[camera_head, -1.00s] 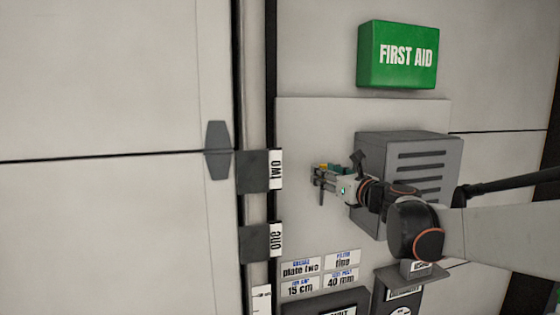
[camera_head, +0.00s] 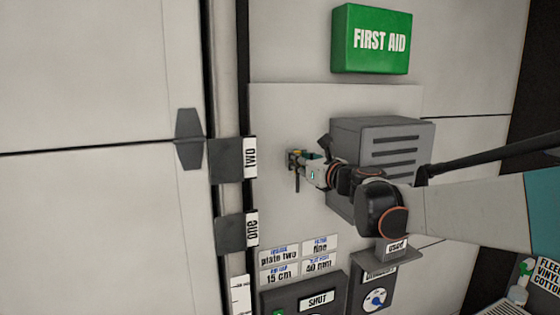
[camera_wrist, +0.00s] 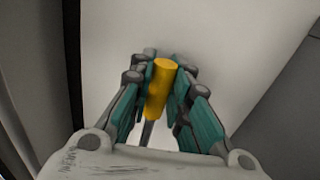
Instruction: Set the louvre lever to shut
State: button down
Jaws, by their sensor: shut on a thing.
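My gripper (camera_head: 297,159) is in front of the pale wall panel, left of the grey louvred box (camera_head: 420,143). In the wrist view its teal-padded fingers are closed around a yellow cylindrical grip (camera_wrist: 160,80). A grey rod (camera_wrist: 148,132) runs from this grip, and a thin grey rod (camera_head: 297,184) hangs below my fingers in the head view. This looks like the lever, but its mounting is hidden. A "SHUT" label (camera_head: 317,300) shows on a dark box at the bottom.
A green first aid box (camera_head: 371,40) hangs above. Grey tabs marked "two" (camera_head: 233,160) and "one" (camera_head: 236,232) are to the left. Small labels and a box with a blue dial (camera_head: 375,299) are below. The panel left of my gripper is clear.

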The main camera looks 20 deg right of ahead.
jog(key=a+n, duration=0.2)
jog(key=a+n+b, duration=0.1)
jog(key=n, duration=0.1)
jog(key=shift+s+a+f+g+h, duration=0.3)
jog(key=shift+a+f+g, duration=0.05)
jog(key=shift+f+g, duration=0.05)
jog(key=shift+a+f+n+b, duration=0.4)
jog(key=shift+a+n, duration=0.25)
jog(key=shift+n, duration=0.15)
jog(key=a+f+n+h+b, duration=0.1)
jog(key=a+f+n, duration=0.1)
jog(key=shift+n+g, duration=0.3)
jog(key=shift+n, duration=0.1)
jog(key=shift+s+a+f+n+h+b, duration=0.1)
jog(key=shift+a+f+n+h+b, duration=0.05)
jog(key=shift+a+f+n+b, duration=0.35)
jog(key=shift+a+f+n+h+b, duration=0.2)
jog(key=shift+f+n, duration=0.1)
jog(key=shift+n, duration=0.3)
jog(key=c, duration=1.5)
grip_release()
jog(key=shift+s, duration=0.2)
jog(key=shift+w, duration=0.1)
notch_tip(320, 180, up, 10)
jog(key=shift+r, duration=0.1)
